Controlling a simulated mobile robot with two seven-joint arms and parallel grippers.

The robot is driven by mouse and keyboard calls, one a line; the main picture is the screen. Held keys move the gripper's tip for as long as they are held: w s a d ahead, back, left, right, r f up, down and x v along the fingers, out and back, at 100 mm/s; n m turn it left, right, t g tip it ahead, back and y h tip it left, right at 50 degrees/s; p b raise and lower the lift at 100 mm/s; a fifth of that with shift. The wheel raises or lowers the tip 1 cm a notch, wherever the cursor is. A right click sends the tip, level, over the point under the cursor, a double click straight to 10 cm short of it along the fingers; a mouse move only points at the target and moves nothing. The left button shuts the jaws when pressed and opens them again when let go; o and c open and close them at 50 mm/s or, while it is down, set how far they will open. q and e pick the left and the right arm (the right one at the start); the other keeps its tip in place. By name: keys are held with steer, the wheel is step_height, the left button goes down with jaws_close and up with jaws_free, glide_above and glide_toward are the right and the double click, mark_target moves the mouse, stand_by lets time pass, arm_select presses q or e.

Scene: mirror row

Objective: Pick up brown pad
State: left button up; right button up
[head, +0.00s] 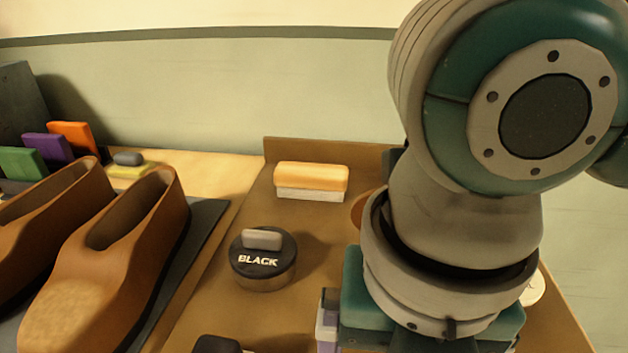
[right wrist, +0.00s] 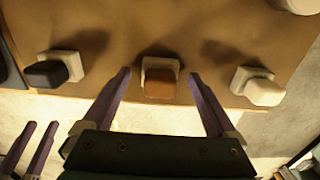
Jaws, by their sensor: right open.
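The brown pad (right wrist: 160,86) has a brown block top and a pale base. It sits near the edge of the brown surface in the right wrist view. My right gripper (right wrist: 159,76) is open, its purple fingers to the left and right of the pad, with gaps on both sides. In the head view my right arm hides the pad and most of this gripper. Another purple-fingered gripper, my left (right wrist: 40,126), shows at the lower left of the right wrist view with its fingers apart and nothing visible between them.
A black pad (right wrist: 46,71) and a white pad (right wrist: 259,87) flank the brown pad. A tin marked BLACK (head: 262,272) and a brush (head: 311,180) stand on the brown surface (head: 215,305). Brown shoes (head: 105,265) stand at left.

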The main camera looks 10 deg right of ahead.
steer(key=shift+f, duration=0.15)
steer(key=shift+c, duration=0.2)
steer(key=c, duration=1.4)
step_height(320, 180, up, 20)
steer(key=p, duration=0.4)
steer(key=o, duration=0.8)
steer(key=c, duration=0.6)
